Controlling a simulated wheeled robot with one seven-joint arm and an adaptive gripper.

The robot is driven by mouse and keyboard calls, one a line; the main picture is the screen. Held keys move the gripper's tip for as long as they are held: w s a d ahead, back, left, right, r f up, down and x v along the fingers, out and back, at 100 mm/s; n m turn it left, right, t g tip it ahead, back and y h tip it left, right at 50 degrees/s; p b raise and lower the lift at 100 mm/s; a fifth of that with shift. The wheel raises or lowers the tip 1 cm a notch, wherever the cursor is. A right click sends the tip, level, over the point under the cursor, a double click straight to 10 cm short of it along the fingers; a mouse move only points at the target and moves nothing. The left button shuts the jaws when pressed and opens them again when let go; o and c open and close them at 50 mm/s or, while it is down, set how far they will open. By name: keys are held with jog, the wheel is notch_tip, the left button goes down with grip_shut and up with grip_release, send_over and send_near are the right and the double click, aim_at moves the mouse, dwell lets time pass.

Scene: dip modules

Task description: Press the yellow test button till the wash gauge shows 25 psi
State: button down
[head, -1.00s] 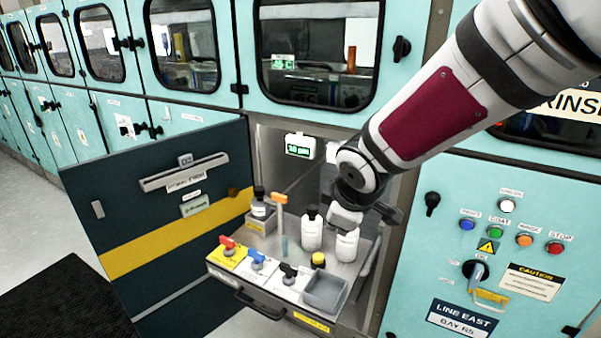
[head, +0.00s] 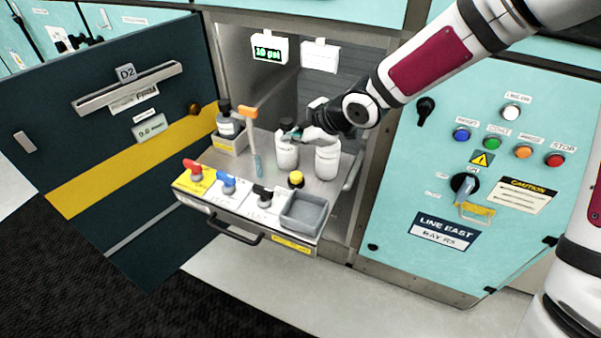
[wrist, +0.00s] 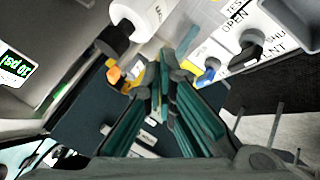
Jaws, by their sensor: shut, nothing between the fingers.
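The yellow test button (head: 296,178) sits on a dark base on the pull-out tray, behind the grey bin. The wash gauge (head: 267,49) on the cabinet's back wall reads 10 psi in green; it also shows at the left edge of the wrist view (wrist: 15,66). My gripper (head: 290,133) is shut and empty, over the white bottles behind the button and apart from it. Its teal fingers (wrist: 172,68) show in the wrist view. The button cannot be made out there, but part of a TEST label shows at the top.
Two white bottles (head: 287,155) (head: 327,157) stand close under my gripper. Red (head: 193,167), blue (head: 227,181) and black (head: 262,194) valve handles line the tray front, beside the grey bin (head: 304,211). An orange-topped tool (head: 249,112) stands upright at left. The open door (head: 100,190) is left.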

aim_at(295, 177)
jog(key=shift+f, duration=0.1)
notch_tip(295, 177, down, 9)
jog(key=b, duration=0.9)
dwell(1.4)
jog(key=shift+f+b, duration=0.25)
jog(key=shift+b, duration=0.2)
jog(key=shift+f+b, duration=0.55)
jog(key=shift+f, duration=0.05)
dwell(0.7)
dwell(0.4)
jog(key=shift+r+p, duration=1.05)
jog(key=shift+p, duration=0.1)
jog(key=shift+r, duration=0.1)
notch_tip(295, 177, up, 5)
jog(key=p, duration=0.5)
